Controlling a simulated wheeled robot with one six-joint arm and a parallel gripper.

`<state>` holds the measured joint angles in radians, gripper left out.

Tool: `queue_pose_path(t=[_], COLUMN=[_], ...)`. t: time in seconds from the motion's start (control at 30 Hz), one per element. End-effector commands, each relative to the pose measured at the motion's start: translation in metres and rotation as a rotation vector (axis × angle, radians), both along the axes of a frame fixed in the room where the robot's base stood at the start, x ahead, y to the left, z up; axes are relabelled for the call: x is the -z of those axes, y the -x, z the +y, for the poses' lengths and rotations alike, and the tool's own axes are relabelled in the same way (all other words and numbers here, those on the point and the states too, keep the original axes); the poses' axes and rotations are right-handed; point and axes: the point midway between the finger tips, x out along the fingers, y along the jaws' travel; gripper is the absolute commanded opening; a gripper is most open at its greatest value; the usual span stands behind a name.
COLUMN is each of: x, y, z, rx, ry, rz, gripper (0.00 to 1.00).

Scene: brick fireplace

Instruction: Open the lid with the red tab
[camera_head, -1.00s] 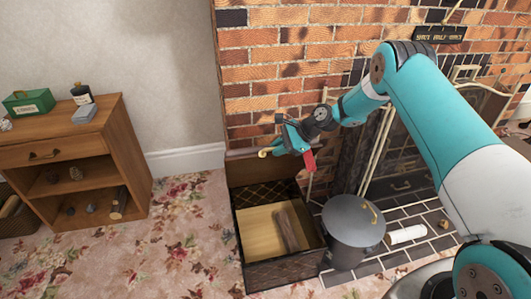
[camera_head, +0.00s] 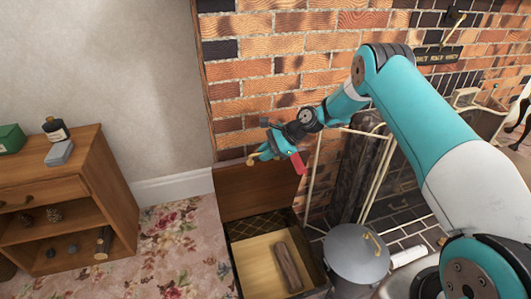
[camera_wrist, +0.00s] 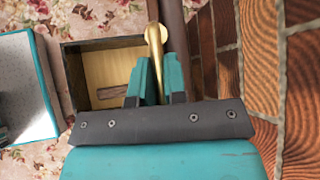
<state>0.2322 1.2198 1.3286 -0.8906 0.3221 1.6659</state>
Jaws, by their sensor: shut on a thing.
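A dark box (camera_head: 235,268) stands on the carpet by the brick wall, with a pale floor inside. Its brown lid (camera_head: 240,195) stands up at the back, near the wall. A red tab-like piece (camera_head: 298,163) shows at the lid's upper right, beside my gripper (camera_head: 264,152). My gripper is at the lid's top edge, its fingers closed around a brass-coloured piece (camera_wrist: 154,50) with a round end. I cannot tell how this piece joins the lid. The wrist view shows the open box (camera_wrist: 72,75) below my fingers; my gripper hides part of it.
A brown log (camera_head: 288,267) lies in the box. A grey lidded bin (camera_head: 356,262) stands close on the right, before the fireplace. A wooden shelf unit (camera_head: 75,190) is at the left. Carpet (camera_head: 175,245) is clear between the shelf and the box.

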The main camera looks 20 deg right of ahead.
Motion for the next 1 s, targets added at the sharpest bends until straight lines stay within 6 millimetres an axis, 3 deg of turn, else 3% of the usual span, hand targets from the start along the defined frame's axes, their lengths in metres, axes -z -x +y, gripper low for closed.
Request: queue_pose_path(t=[0.07, 0.1, 0.2, 0.57, 0.77, 1.0], x=[0.002, 0.002, 0.002, -0.002, -0.026, -0.068], y=[-0.002, -0.002, -0.001, 0.0, 0.008, 0.023], z=[-0.004, -0.003, -0.002, -0.005, -0.03, -0.074], rx=[0.01, 0.009, 0.007, 0.005, 0.009, 0.01], ry=[0.008, 0.009, 0.007, 0.005, 0.005, 0.005], rz=[0.0, 0.001, 0.001, 0.002, 0.0, 0.0], gripper=[0.0, 0.15, 0.38, 0.38, 0.38, 0.38])
